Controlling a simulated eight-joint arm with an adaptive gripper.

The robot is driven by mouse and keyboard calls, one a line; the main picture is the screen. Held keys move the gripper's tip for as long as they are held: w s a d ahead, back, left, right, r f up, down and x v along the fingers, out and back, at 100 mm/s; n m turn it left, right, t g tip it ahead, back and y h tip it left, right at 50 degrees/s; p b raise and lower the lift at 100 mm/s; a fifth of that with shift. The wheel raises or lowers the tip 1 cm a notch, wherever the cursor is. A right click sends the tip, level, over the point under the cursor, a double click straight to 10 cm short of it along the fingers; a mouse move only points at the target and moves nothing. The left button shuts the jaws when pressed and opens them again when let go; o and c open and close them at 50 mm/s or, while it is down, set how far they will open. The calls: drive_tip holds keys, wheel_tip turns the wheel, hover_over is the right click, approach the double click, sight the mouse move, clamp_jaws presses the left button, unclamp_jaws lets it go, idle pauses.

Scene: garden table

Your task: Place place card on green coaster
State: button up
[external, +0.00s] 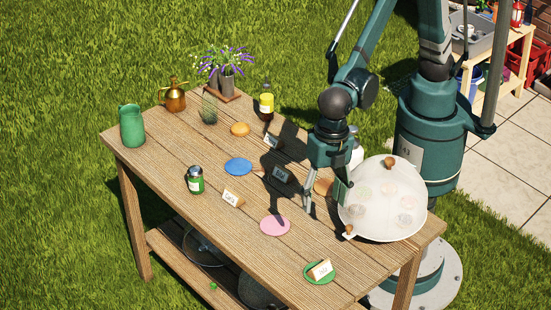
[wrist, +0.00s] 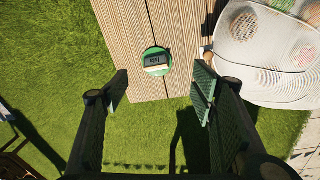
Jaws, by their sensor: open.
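A place card in a wooden holder (external: 321,269) stands on the green coaster (external: 324,281) near the table's front right corner. In the wrist view the card (wrist: 156,60) also lies within the outline of the green coaster (wrist: 155,50). My gripper (external: 325,203) is open and empty over the right part of the table, behind the green coaster and apart from the card. In the wrist view its two fingers (wrist: 162,88) are spread wide, with the card and coaster ahead between them.
Other place cards (external: 233,198) stand on the table, with pink (external: 275,226), blue (external: 238,166) and orange (external: 240,129) coasters. A pale mesh dome (external: 385,220) stands right beside my gripper.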

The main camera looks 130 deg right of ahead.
drive_tip(key=s+d+r+m+t, duration=0.3)
drive_tip(key=s+d+r+m, duration=0.55)
drive_tip(key=s+r, duration=0.6)
drive_tip(key=s+d+m+t, duration=0.1)
drive_tip(key=s+d+m, duration=0.2)
drive_tip(key=s, duration=0.6)
drive_tip(key=s+d+f+m+t, duration=0.1)
drive_tip(key=s+d+m+t, duration=0.1)
drive_tip(key=s+d, duration=0.3)
drive_tip(key=shift+s+f+m, duration=0.2)
drive_tip(key=shift+s+m, duration=0.65)
drive_tip(key=shift+s, duration=1.4)
drive_tip(key=shift+d, duration=0.1)
